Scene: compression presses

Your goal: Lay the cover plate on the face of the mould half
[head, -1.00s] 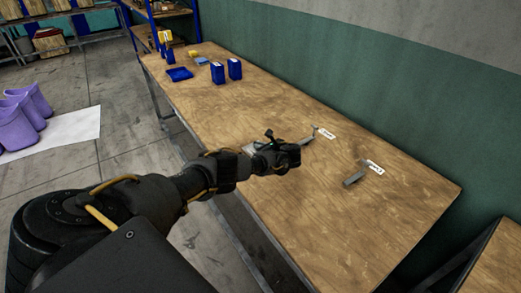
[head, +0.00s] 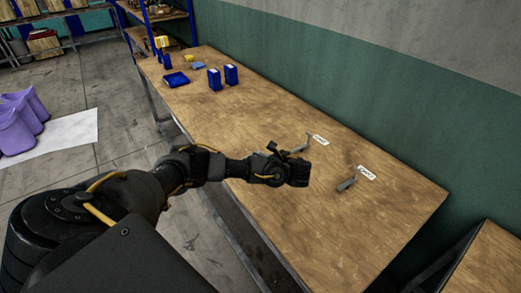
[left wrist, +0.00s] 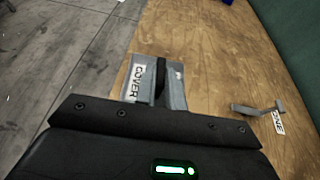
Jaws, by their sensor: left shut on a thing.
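The cover plate (left wrist: 177,92) is grey and carries a white label reading COVER. In the left wrist view it sits at my left gripper (left wrist: 160,82), which is shut on it, with a dark finger across its middle. In the head view the plate is hidden by my left gripper (head: 300,173), which is over the bench. Two small grey pieces lie beyond the gripper, one farther back (head: 302,144) and one to the right (head: 347,184). I cannot tell which is the mould half. One grey piece (left wrist: 258,108) shows right of the plate in the wrist view. My right gripper is not in view.
White tags (head: 320,140) lie beside the grey pieces. Blue boxes (head: 231,75) and a blue tray (head: 176,80) stand at the bench's far end. The wooden bench (head: 370,230) is clear at its near right. A green wall (head: 400,130) runs behind it.

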